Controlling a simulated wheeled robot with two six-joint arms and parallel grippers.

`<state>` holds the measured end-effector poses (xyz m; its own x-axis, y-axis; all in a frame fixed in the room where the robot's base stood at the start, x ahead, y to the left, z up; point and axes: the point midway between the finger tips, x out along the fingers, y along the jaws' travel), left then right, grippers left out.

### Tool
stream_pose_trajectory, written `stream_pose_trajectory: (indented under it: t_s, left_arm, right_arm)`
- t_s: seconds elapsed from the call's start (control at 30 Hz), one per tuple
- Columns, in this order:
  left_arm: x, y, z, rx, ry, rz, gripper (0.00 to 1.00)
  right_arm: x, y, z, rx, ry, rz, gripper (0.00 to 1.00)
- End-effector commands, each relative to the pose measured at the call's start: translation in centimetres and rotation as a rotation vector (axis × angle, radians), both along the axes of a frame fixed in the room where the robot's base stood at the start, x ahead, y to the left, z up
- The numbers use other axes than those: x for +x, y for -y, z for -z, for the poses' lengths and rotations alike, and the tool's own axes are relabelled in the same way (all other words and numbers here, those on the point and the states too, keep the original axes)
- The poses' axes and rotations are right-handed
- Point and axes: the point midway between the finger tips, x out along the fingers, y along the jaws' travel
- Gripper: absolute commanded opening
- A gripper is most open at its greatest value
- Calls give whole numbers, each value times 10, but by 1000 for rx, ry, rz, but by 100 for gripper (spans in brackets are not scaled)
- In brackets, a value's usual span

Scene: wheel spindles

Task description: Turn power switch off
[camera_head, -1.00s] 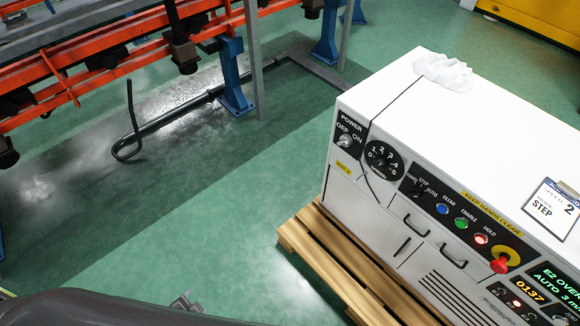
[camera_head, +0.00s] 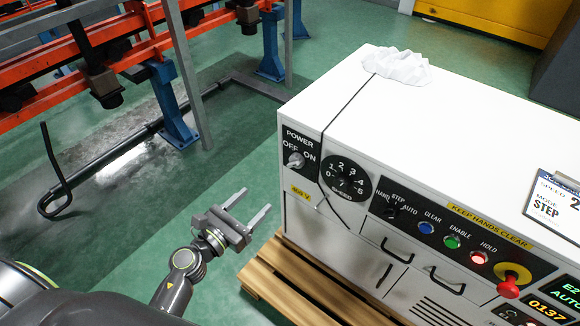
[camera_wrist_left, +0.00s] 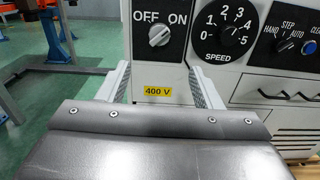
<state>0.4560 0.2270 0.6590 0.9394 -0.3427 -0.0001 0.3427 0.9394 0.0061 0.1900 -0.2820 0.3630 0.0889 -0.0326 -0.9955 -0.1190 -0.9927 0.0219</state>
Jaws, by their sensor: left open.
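The power switch (camera_head: 295,160) is a light grey knob on a black plate at the left end of the white cabinet's front, with OFF on its left and ON on its right. In the left wrist view, the knob (camera_wrist_left: 159,35) appears slanted with its upper end toward ON. My left gripper (camera_head: 256,199) is open and empty, in front of the cabinet, lower and to the left of the switch. In the left wrist view, its two fingers (camera_wrist_left: 160,68) stand apart below the knob, not touching it. My right gripper is out of view.
The speed dial (camera_head: 345,178) is just right of the switch, with a thin black cable hanging between them. A yellow 400 V label (camera_wrist_left: 158,91) is below the switch. A wooden pallet (camera_head: 285,280) lies under the cabinet. A red stop button (camera_head: 510,285) is farther right.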

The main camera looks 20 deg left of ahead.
Motion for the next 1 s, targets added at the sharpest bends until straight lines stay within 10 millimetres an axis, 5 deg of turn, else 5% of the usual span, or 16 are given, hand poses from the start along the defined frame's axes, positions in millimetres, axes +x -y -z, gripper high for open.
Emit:
stream_pose_trajectory:
  t_s: [0.6,1.0]
  left_arm:
    - [116,42,-1,-6,-1,-1,59]
    - [148,54,0,-5,-3,-1,59]
  right_arm:
    - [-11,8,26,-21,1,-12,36]
    - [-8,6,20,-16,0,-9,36]
